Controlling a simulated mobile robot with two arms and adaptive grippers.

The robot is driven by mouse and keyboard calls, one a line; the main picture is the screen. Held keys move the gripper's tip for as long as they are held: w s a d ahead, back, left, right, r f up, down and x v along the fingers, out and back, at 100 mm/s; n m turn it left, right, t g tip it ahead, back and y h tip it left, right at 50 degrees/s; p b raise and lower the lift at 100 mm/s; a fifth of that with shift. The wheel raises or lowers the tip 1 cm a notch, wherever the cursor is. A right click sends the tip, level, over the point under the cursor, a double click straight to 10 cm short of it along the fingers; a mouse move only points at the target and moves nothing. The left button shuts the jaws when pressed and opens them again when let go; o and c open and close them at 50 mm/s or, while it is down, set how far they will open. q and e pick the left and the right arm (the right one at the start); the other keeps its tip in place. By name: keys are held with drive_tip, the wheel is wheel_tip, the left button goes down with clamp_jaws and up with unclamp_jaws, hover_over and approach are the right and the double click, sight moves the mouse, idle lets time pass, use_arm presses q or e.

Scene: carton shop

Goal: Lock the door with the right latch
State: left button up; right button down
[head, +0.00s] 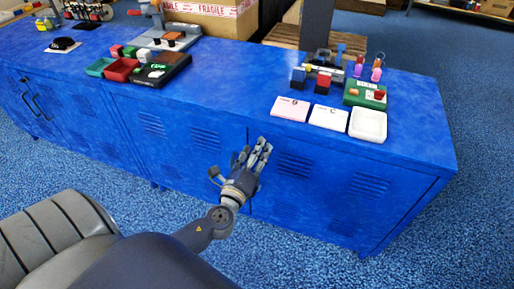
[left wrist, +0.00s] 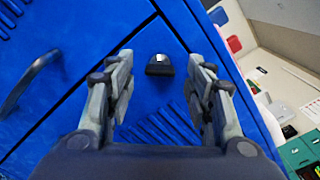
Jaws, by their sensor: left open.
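My left gripper (head: 240,158) is open in front of the blue cabinet's front. In the left wrist view, a small black latch with a silver top (left wrist: 160,64) lies between the open fingers. It sits on a blue door panel (left wrist: 150,35) with louvres below it. The fingers appear clear of it, but I cannot tell the depth gap. In the head view my gripper and arm hide the latch. Which way the latch is turned is not clear. My right gripper is not in view.
A dark curved handle (left wrist: 30,85) is on the neighbouring door, left of the seam. Above, the blue countertop (head: 230,75) carries a white dish (head: 368,125), pink and white cards, a green tray (head: 365,94) and red and green bins.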

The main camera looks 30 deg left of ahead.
use_arm(q)
drive_tip(key=shift+w+a, duration=0.2)
drive_tip(key=shift+w, duration=0.5)
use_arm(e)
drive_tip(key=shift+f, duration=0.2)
use_arm(q)
clamp_jaws()
drive_tip(key=shift+n+b, duration=2)
drive_tip(key=shift+n, duration=2.2)
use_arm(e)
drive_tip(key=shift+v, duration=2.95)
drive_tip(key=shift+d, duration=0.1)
